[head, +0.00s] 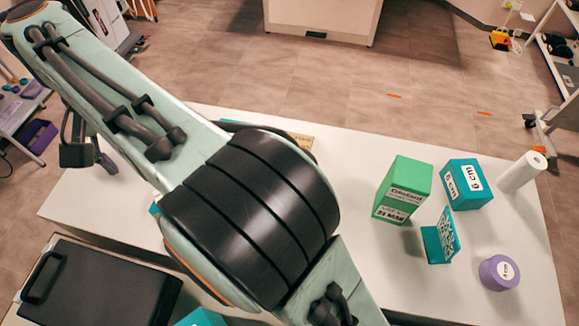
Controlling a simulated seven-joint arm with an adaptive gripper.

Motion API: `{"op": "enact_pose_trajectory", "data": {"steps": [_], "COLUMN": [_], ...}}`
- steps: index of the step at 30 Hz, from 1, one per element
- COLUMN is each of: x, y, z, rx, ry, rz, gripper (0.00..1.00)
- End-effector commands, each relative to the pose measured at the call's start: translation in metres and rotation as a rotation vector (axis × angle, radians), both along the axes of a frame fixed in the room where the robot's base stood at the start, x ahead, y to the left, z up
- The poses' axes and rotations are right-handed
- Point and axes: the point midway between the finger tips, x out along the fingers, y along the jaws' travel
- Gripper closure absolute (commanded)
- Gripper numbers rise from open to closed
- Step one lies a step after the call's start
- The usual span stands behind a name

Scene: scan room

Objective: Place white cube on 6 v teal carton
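No white cube shows in the head view; my arm covers much of the table's middle and left. No label reading "6 v" can be made out. A teal box (467,184) with white labels, one reading "5 cm", stands at the right part of the white table. Another teal thing (203,317) is partly cut off at the bottom edge, and I cannot tell what it is.
On the white table (365,255) stand a green carton (405,184), a teal angled piece with a printed label (441,238), a purple round thing (498,272) and a white cylinder (522,172). A black case (100,290) lies at the lower left. Bare tabletop shows between my arm and the green carton.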

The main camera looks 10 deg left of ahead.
Motion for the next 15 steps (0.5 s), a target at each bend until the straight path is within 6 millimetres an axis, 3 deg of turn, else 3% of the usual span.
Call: {"op": "enact_pose_trajectory", "data": {"steps": [2,5,8,9,12,15], "x": [0.008,0.033,0.055,0.057,0.039,0.002], "y": [-0.011,-0.057,-0.14,-0.179,-0.265,-0.324], "z": [0.002,0.01,0.015,0.015,0.004,-0.017], "rx": [0.001,0.001,0.002,0.005,0.013,0.027], "ry": [-0.001,-0.002,0.0,0.002,0.011,0.019], "rz": [-0.018,-0.088,-0.206,-0.262,-0.396,-0.513], "gripper": [0.42,0.42,0.42,0.42,0.42,0.42]}}
